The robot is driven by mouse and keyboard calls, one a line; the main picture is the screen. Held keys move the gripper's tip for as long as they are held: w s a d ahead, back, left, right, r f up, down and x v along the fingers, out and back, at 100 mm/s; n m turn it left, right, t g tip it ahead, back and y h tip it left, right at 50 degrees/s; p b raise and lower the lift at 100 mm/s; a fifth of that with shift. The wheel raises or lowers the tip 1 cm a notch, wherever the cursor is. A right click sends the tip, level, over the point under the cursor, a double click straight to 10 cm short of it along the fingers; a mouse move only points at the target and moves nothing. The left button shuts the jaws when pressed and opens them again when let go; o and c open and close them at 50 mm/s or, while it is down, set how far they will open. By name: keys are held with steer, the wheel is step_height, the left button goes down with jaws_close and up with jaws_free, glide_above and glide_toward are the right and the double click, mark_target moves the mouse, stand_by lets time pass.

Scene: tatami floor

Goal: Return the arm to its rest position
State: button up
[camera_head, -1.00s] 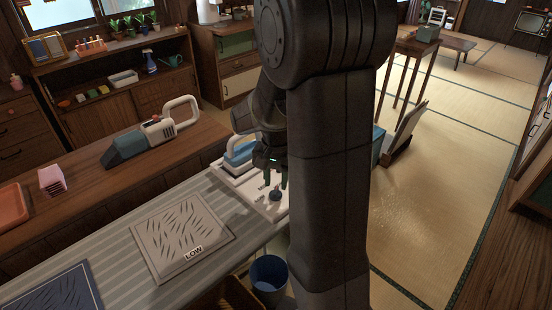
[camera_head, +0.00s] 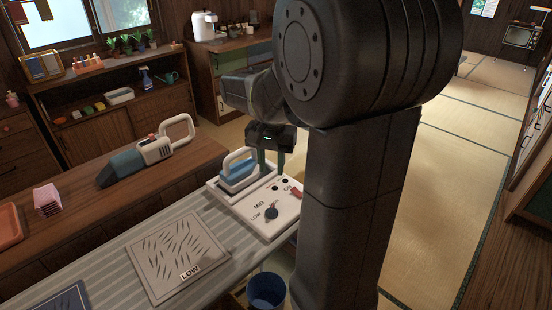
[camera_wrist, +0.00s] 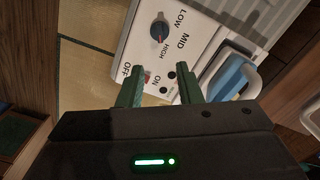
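My gripper (camera_head: 273,165) hangs above the far edge of a white control panel (camera_head: 268,228), with nothing between its fingers. In the wrist view my gripper (camera_wrist: 164,82) shows two green fingers spread apart. My dark arm is bent and fills the middle and right of the head view. The panel's dark knob (camera_head: 271,212) is clear of my gripper. In the wrist view the knob (camera_wrist: 159,31) has a red mark on the side towards the word HIGH. A red switch (camera_wrist: 147,77) sits between OFF and ON, partly beside the left finger.
An iron with a blue body (camera_head: 239,174) rests on the panel's far end. A grey board marked LOW (camera_head: 165,262) lies on the striped counter. A handheld vacuum (camera_head: 150,152) lies on the wooden counter. A blue bucket (camera_head: 266,290) stands below. Tatami floor (camera_head: 440,220) is open to the right.

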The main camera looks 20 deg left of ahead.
mark_target(270, 208)
step_height(270, 208, down, 14)
steer(key=shift+r+b, duration=0.1)
steer(key=shift+b, duration=0.5)
stand_by(0.4)
steer(key=n, duration=0.5)
steer(key=shift+a+b, duration=0.1)
steer(key=shift+b, duration=0.2)
steer(key=n+b, duration=0.1)
steer(key=n, duration=0.4)
steer(key=shift+s+a+n, duration=0.1)
steer(key=shift+n, duration=0.2)
steer(key=n+b, duration=0.1)
steer(key=n, duration=0.6)
steer(key=shift+s+b, duration=0.15)
steer(key=shift+b, duration=0.15)
steer(key=shift+s+n+b, duration=0.1)
steer(key=shift+n+b, duration=0.45)
steer(key=shift+n, duration=1.45)
steer(key=shift+r, duration=0.1)
